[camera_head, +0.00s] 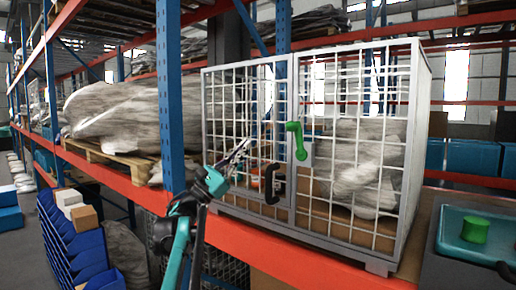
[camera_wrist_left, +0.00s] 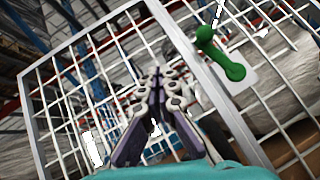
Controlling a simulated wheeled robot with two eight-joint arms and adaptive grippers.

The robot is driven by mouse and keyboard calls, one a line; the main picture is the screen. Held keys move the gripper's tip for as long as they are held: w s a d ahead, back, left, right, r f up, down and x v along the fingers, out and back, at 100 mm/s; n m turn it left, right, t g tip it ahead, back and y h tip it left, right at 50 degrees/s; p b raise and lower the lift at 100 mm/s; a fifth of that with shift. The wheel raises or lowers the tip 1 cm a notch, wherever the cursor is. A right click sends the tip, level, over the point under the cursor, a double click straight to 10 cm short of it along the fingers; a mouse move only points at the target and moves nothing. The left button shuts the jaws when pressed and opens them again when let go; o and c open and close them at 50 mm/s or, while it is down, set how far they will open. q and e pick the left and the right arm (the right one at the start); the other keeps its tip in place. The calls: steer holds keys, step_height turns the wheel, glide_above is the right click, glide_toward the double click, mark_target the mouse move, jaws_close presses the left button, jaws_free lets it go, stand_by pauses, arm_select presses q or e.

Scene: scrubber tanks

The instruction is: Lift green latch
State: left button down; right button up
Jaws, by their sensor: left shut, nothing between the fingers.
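The green latch (camera_head: 298,141) is on the front of a grey wire cage (camera_head: 290,62), on the upright bar between its door and the right panel. It also shows in the left wrist view (camera_wrist_left: 222,56), right of the fingers, on a light plate. My left gripper (camera_head: 244,146) is shut and empty, in front of the cage door, left of the latch and apart from it. In the left wrist view its fingertips (camera_wrist_left: 158,74) are together, with the cage mesh beyond. A black handle (camera_head: 273,184) sits on the door below the latch. My right gripper is not in view.
The cage stands on an orange shelf beam (camera_head: 300,262). A blue upright post (camera_head: 170,95) stands left of the cage. A wrapped load (camera_head: 118,112) lies on a pallet at left. A teal machine with a green knob (camera_head: 475,230) is at lower right.

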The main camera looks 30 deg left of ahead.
arm_select(q)
steer(key=shift+s+a+f, duration=0.45)
steer(key=shift+s+a, duration=0.15)
steer(key=shift+a, duration=0.25)
